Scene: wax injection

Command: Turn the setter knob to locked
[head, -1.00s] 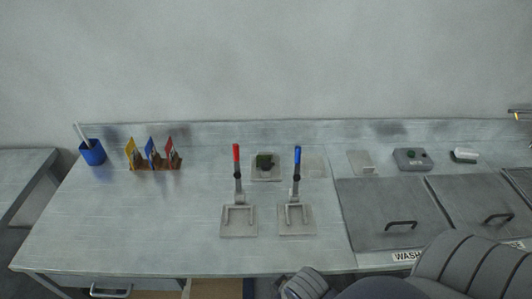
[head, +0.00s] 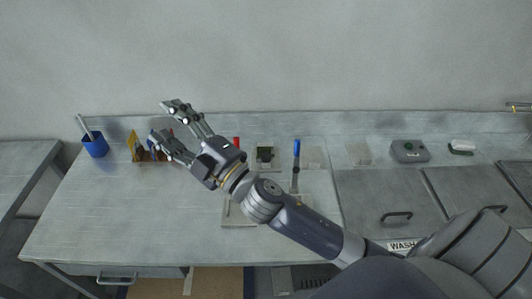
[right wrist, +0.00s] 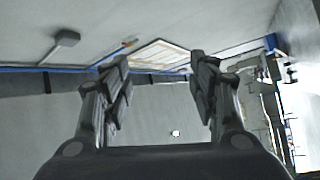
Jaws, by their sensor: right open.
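I cannot make out a setter knob for certain. A small light plate with a dark green and black block on it (head: 264,154) stands at the back of the bench, just right of my right forearm. My left gripper is not in view.
A blue-handled lever clamp (head: 297,150) and a red-handled one (head: 237,142), mostly hidden, stand mid-bench. A blue cup (head: 95,145) and a rack with coloured cards (head: 137,150) are at left. Lidded basins (head: 380,205) are at right. The left front of the bench is clear.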

